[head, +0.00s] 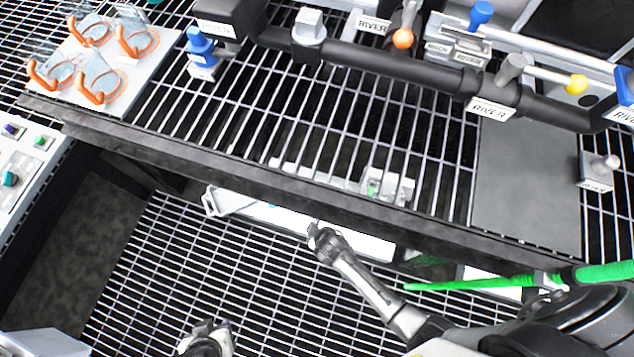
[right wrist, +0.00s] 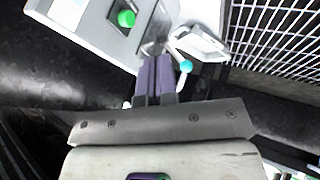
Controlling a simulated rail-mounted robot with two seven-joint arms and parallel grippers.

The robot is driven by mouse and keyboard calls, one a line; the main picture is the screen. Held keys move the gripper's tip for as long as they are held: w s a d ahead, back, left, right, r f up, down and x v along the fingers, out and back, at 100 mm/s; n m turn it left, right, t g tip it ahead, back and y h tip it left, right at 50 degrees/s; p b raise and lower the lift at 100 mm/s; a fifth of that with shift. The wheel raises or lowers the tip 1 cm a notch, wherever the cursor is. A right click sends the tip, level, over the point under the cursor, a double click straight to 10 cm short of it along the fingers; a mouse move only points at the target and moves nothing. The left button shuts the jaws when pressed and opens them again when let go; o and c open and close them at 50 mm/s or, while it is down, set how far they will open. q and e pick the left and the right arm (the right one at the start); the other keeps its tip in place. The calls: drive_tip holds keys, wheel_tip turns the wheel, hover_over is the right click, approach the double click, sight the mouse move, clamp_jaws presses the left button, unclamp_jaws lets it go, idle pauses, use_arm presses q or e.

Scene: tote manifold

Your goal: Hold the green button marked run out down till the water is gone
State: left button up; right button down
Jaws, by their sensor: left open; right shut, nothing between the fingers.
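In the right wrist view, a green button (right wrist: 127,18) sits in a dark square on a pale grey panel (right wrist: 103,38). Its label is not readable. My right gripper (right wrist: 155,58) is shut and empty, its purple fingers pointing at the panel's edge, below and to the right of the button. I cannot tell if the fingertips touch the panel. In the head view, something small and green (head: 373,190) shows through the shelf grating on a white box. My left gripper (head: 207,328) is open at the bottom of the head view, over the floor grating. No water is discernible.
A dark shelf edge (head: 240,180) crosses the head view. Black pipes (head: 390,64) with labelled valves run above the shelf. Orange-rimmed goggles (head: 100,85) lie at upper left. Another panel with coloured buttons (head: 40,141) stands at far left. A green rod or hose (head: 470,285) lies right.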

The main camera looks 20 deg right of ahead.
use_arm(q)
wheel_tip(320, 180, down, 10)
drive_tip(key=b, duration=0.9)
use_arm(e)
drive_tip(key=w+d+f, duration=0.3)
drive_tip(key=w+f, duration=0.4)
drive_tip(key=w, duration=0.1)
drive_tip(key=shift+w+d+f, duration=0.15)
drive_tip(key=shift+w+f, duration=0.25)
use_arm(q)
drive_tip(key=shift+w+a+r, duration=0.1)
